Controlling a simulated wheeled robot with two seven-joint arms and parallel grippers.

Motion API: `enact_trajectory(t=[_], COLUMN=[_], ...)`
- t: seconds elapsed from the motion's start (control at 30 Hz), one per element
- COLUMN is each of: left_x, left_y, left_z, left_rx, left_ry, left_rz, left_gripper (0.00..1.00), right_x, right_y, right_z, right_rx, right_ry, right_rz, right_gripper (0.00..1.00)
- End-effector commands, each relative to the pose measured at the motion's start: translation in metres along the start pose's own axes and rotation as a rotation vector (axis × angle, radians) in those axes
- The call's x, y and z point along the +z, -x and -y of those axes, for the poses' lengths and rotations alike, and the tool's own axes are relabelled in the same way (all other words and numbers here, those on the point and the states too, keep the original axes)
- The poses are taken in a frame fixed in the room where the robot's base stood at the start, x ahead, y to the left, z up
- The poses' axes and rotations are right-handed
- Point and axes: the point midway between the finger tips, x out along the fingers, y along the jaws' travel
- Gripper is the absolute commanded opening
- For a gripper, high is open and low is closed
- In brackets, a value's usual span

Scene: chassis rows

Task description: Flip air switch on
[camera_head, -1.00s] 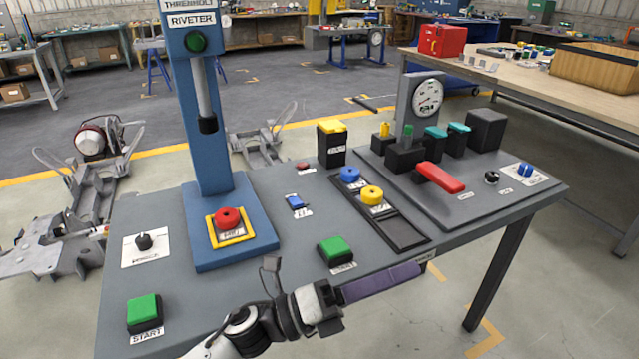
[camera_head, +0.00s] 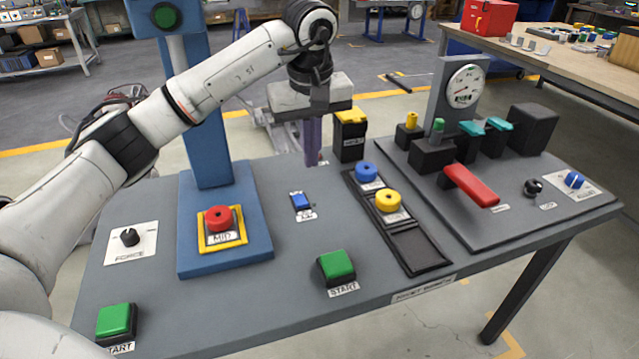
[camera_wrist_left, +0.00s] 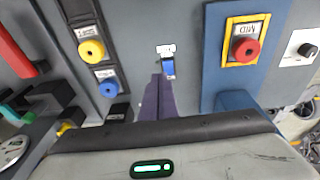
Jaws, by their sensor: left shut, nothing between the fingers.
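A small blue switch (camera_head: 300,201) sits on the grey bench panel, between the blue riveter base and the blue and yellow round buttons. A white label lies in front of it, its text too small to read surely. The switch also shows in the left wrist view (camera_wrist_left: 168,68). My left gripper (camera_head: 312,163) points down with its purple fingers together and empty. In the head view its tips are just behind the switch; in the left wrist view the fingertips (camera_wrist_left: 159,78) appear close beside it. I cannot tell whether they touch. My right gripper is out of view.
The riveter base (camera_head: 225,258) carries a red button (camera_head: 219,218) to the left. A blue button (camera_head: 366,172) and a yellow button (camera_head: 389,201) stand to the right, with a green start button (camera_head: 337,265) in front. A black box with a yellow top (camera_head: 349,138) stands behind.

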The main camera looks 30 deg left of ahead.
Motion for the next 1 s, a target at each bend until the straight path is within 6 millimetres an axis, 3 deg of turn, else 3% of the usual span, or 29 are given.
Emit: enact_trajectory(t=[0.17, 0.57, 0.77, 1.0], left_x=[-0.020, -0.020, -0.021, -0.024], left_y=[0.015, 0.011, -0.016, -0.068], left_z=[0.016, 0.016, 0.018, 0.021], left_rx=[-0.048, -0.051, -0.053, -0.053], left_ry=[-0.001, -0.001, 0.000, 0.000], left_rz=[-0.059, -0.058, -0.055, -0.055], left_gripper=[0.00, 0.00, 0.00, 0.00], right_x=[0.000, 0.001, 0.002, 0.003], right_y=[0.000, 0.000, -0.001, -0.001], right_z=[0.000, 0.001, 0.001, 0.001], right_rx=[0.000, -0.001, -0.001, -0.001], right_ry=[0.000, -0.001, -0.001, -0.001], right_rz=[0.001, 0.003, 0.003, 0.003], right_gripper=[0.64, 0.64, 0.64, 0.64])
